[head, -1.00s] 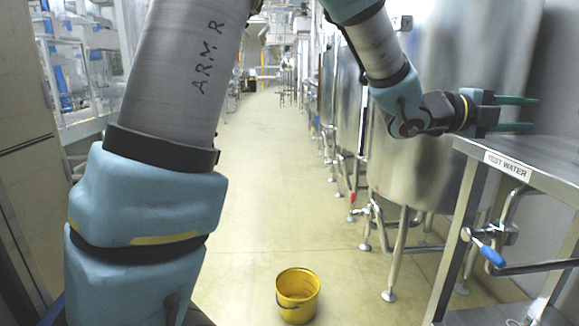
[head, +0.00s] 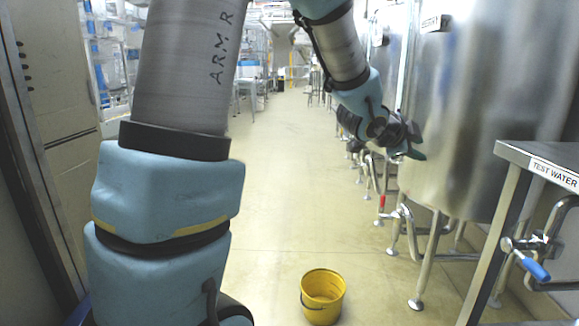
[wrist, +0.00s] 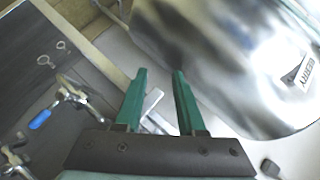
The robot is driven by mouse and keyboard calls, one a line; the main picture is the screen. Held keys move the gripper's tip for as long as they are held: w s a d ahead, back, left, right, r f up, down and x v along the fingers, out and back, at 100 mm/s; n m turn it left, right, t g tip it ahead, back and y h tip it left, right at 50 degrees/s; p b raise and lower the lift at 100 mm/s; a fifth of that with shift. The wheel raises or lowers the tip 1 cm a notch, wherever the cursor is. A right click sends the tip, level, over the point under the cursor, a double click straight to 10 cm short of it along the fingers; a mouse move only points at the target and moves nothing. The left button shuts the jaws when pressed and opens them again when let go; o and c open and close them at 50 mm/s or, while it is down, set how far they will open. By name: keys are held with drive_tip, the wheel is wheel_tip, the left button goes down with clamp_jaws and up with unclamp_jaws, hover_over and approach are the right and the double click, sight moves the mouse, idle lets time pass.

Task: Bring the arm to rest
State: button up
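My arm rises at the left of the head view and bends over to the right. My gripper (head: 412,152) hangs in front of a steel tank, left of the steel table. In the wrist view its two green fingers (wrist: 158,103) stand apart with nothing between them, so it is open and empty. No object is held.
A steel tank (head: 470,120) stands behind my gripper. A steel table (head: 515,150) labelled TEST WATER, with a blue-handled valve (head: 535,268), is at the right. A yellow bucket (head: 322,297) stands on the floor. The aisle floor (head: 285,170) beyond is clear.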

drive_tip(key=w+a+f+n+y, duration=0.1)
drive_tip(key=a+f+n+y, duration=0.4)
drive_tip(key=a, duration=0.7)
drive_tip(key=a+f+n+y, duration=0.3)
drive_tip(key=a+f+n, duration=0.3)
drive_tip(key=a, duration=0.5)
drive_tip(key=s+a+f+n+g+y, duration=0.1)
drive_tip(key=s+a+f+n+g, duration=0.15)
drive_tip(key=s+a+n, duration=0.35)
drive_tip(key=s+a+f+n+g+y, duration=0.2)
drive_tip(key=s+a+n+g, duration=0.25)
drive_tip(key=s+a, duration=0.3)
wheel_tip(320, 180, up, 24)
drive_tip(key=t+p, duration=0.1)
drive_tip(key=p, duration=2.3)
drive_tip(key=shift+w, duration=0.4)
